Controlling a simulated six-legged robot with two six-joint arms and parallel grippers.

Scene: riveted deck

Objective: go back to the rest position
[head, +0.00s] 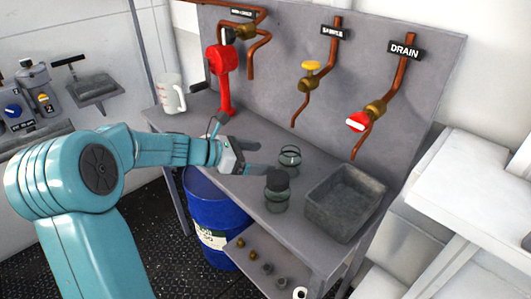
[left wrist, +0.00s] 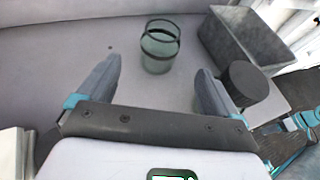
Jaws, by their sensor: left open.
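My left arm comes in from the left in the head view, and its gripper (head: 252,157) is over the grey workbench (head: 187,122). The left gripper is open with nothing between its fingers; its two fingers also show spread in the left wrist view (left wrist: 160,75). An open glass jar (head: 290,157) stands just beyond the fingertips, apart from them; in the left wrist view it (left wrist: 158,55) lies ahead, between the fingers. A jar with a dark lid (head: 277,196) stands nearer the bench's front edge, beside one finger.
A grey tub (head: 330,219) stands at the bench's right end. Pipes with valves, one labelled DRAIN (head: 404,49), run on the back panel. A blue drum (head: 212,205) stands under the bench.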

